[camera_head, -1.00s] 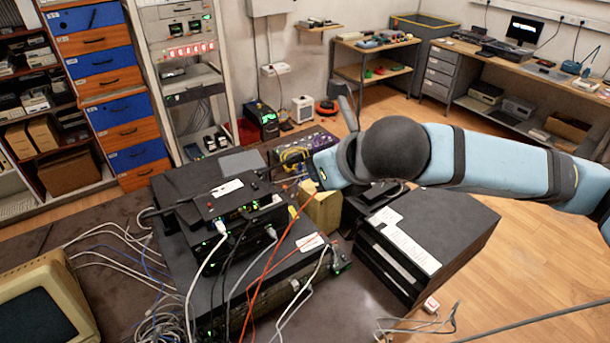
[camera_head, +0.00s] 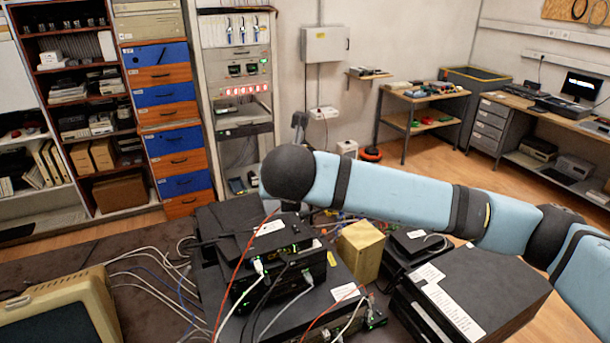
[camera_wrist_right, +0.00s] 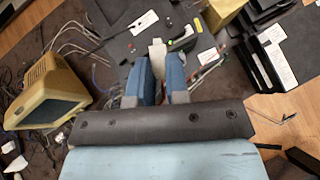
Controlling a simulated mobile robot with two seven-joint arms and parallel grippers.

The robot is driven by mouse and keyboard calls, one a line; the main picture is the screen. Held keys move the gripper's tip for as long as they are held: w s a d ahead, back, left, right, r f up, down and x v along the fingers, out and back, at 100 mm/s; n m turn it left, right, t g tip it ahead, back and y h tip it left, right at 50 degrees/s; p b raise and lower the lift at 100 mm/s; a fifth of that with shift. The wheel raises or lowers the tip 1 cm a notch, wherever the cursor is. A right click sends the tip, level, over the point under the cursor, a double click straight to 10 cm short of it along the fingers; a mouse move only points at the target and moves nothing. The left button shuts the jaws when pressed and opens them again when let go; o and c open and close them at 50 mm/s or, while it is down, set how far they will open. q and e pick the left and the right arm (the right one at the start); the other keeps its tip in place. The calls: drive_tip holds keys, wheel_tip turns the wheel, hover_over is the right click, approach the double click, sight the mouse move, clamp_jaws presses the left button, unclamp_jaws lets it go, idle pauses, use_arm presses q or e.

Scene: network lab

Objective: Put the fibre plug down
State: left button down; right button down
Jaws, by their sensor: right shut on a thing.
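My right gripper (camera_wrist_right: 158,60) shows its two blue fingers in the wrist view, shut on a pale whitish piece (camera_wrist_right: 157,47) that I take to be the fibre plug. Its details are too small to read. In the head view my right arm comes in from the right over the stacked network devices; its gripper is hidden there behind the dark wrist joint. An orange-red cable (camera_head: 237,272) rises in front of the stack toward that wrist. A black network box (camera_head: 286,272) with green lights and plugged cables lies under the arm. My left gripper is not in view.
A yellow block (camera_head: 360,250) stands beside the stack, with a large black case (camera_head: 490,292) to its right. A beige monitor (camera_head: 58,308) and loose white cables (camera_head: 150,262) lie at left. A rack (camera_head: 238,95) and drawers (camera_head: 168,98) stand behind.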

drive_tip(key=s+d+f, duration=0.6)
drive_tip(key=d+f, duration=0.3)
drive_tip(key=d, duration=0.3)
drive_tip(key=s+d+f, duration=0.7)
drive_tip(key=d+f, duration=0.3)
drive_tip(key=d, duration=0.2)
drive_tip(key=shift+w, duration=0.1)
